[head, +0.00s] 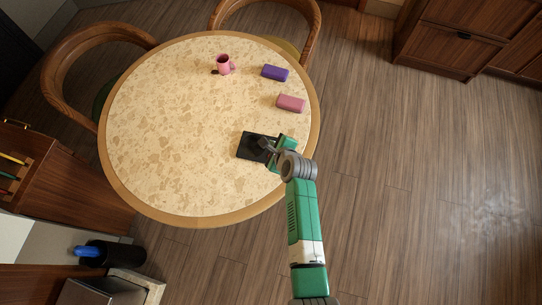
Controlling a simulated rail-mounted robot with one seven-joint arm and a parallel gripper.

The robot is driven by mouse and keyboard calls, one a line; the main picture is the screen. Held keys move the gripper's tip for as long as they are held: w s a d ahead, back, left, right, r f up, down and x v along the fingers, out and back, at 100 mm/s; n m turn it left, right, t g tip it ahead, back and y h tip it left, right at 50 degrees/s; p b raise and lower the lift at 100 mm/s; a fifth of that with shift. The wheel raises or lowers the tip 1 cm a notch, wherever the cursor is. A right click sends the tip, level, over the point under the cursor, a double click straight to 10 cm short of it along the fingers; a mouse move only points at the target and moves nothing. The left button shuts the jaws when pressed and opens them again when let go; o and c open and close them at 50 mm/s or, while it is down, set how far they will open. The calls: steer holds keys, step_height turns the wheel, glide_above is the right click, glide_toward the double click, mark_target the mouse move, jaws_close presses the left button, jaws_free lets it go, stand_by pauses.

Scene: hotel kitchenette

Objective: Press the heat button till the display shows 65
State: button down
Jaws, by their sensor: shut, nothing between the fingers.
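A flat black device (249,146) lies on the round table near its right front edge. Its right part is hidden under my gripper and wrist. I cannot make out a heat button or any number on a display at this size. My gripper (265,145) is shut and empty. It is over the right part of the black device; I cannot tell whether the fingertips touch it.
The round speckled table (165,140) has a wooden rim. A pink mug (224,65), a purple block (275,72) and a pink block (291,103) stand toward the back. The table's left and middle are clear. Two wooden chairs (62,62) stand behind.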

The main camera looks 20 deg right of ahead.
step_height(320, 180, down, 7)
steer(key=b, duration=0.6)
steer(key=shift+f, duration=0.15)
steer(key=shift+f, duration=0.1)
stand_by(1.4)
steer(key=shift+f, duration=0.3)
steer(key=shift+f+b, duration=0.35)
stand_by(0.7)
steer(key=shift+r+p, duration=0.75)
steer(key=shift+p, duration=0.1)
step_height(320, 180, up, 5)
steer(key=p, duration=0.5)
steer(key=shift+r, duration=0.15)
